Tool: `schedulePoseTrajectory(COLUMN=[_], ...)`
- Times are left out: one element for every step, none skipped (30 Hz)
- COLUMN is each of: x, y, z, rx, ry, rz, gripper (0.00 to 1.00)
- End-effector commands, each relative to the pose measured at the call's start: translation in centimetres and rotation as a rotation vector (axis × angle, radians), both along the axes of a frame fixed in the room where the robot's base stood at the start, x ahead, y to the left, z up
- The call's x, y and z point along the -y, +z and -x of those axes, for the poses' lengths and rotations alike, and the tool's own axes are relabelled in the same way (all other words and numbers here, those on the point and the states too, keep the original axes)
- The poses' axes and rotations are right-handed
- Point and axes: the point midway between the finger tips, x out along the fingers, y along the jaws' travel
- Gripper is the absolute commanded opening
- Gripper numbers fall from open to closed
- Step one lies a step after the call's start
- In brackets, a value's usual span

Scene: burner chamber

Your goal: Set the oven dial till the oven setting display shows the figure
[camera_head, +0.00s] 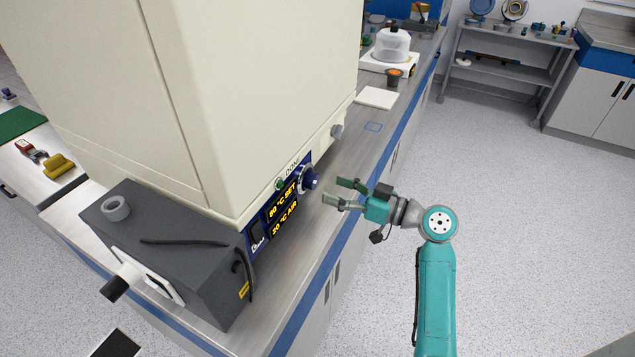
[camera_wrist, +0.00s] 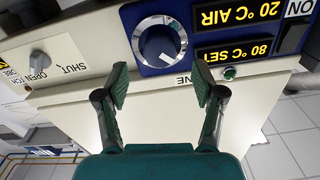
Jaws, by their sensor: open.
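The oven dial (camera_head: 311,178) is a round knob on the blue panel at the oven's lower front. In the wrist view, which is upside down, the dial (camera_wrist: 159,45) has a silver rim and a dark blue face. The oven setting display (camera_head: 281,203) reads 80 °C SET in yellow; it also shows in the wrist view (camera_wrist: 235,52). My gripper (camera_head: 338,192) is open and empty, apart from the dial and facing it. In the wrist view, its fingers (camera_wrist: 160,80) stand apart on either side below the dial.
The air display (camera_head: 284,221) reads 20 °C. A green button or lamp (camera_wrist: 231,73) sits near the displays. A latch knob (camera_wrist: 39,58) marked SHUT and OPEN is farther along. A grey box (camera_head: 185,255) stands beside the oven. A white pad (camera_head: 377,97) lies on the bench behind.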

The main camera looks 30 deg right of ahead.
Motion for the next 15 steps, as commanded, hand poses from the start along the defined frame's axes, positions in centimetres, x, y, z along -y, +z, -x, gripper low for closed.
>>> schedulePoseTrajectory(x=[-0.6,-0.8,-1.2,-1.4,-1.6,-1.8,-2.0,-2.1,-2.2,-2.4,-2.4,-2.5,-2.6,-2.6,-2.6], y=[0.0,0.0,0.0,0.0,0.0,0.0,0.0,0.0,0.0,0.0,0.0,0.0,0.0,0.0,0.0], z=[-0.8,-1.2,-1.8,-2.1,-2.5,-2.9,-3.2,-3.4,-3.7,-3.9,-4.0,-4.2,-4.2,-4.3,-4.4], rx=[0.0,0.0,0.0,0.001,0.001,0.0,0.0,0.0,0.001,0.0,0.0,0.0,0.0,0.0,0.0], ry=[0.004,0.003,0.004,0.003,0.002,0.002,0.002,0.001,0.001,0.0,0.001,0.001,0.0,0.0,0.0], rz=[0.001,0.001,0.001,0.001,0.001,0.001,0.001,0.001,0.001,0.0,0.0,0.0,0.0,0.0,0.0], gripper=[0.69,0.69,0.69,0.69,0.69,0.69,0.69,0.69,0.69,0.69,0.69,0.69,0.69,0.69,0.69])
